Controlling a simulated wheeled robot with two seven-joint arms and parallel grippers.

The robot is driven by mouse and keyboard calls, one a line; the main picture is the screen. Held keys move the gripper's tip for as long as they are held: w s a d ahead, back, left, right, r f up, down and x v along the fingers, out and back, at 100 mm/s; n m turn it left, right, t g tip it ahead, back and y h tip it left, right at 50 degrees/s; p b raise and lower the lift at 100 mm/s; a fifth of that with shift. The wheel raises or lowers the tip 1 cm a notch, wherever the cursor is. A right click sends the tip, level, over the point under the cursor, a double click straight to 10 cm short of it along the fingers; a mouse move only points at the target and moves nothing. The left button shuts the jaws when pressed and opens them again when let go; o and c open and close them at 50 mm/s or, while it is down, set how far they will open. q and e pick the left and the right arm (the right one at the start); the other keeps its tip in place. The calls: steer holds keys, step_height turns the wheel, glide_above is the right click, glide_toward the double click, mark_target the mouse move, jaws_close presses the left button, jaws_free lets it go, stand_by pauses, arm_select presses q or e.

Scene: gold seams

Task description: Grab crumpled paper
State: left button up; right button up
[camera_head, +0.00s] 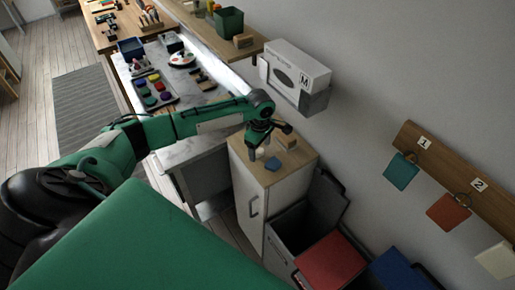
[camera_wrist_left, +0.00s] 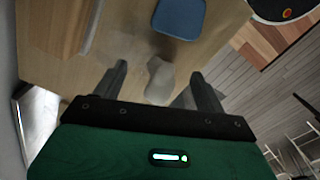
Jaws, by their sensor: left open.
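A pale grey-white crumpled paper (camera_wrist_left: 158,82) lies on the wooden top of a small cabinet (camera_head: 305,158). In the left wrist view it sits between the two dark fingers of my left gripper (camera_wrist_left: 159,73). The fingers are spread, with a gap on each side of the paper. In the head view my left gripper (camera_head: 258,150) points down over the near left part of the cabinet top, and I cannot clearly tell the paper from the fingertips there. My right gripper is in neither view.
A blue flat item (camera_head: 272,163) lies close to the gripper; it also shows in the left wrist view (camera_wrist_left: 180,17). A wooden block (camera_head: 287,142) stands behind. A glove box (camera_head: 295,73) hangs on the wall. Bins with a red lid (camera_head: 330,262) and a blue lid (camera_head: 400,271) stand right.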

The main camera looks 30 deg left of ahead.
arm_select(q)
steer(key=shift+f, duration=0.5)
steer(key=c, duration=1)
steer(key=shift+c, duration=0.2)
steer(key=shift+r, duration=0.15)
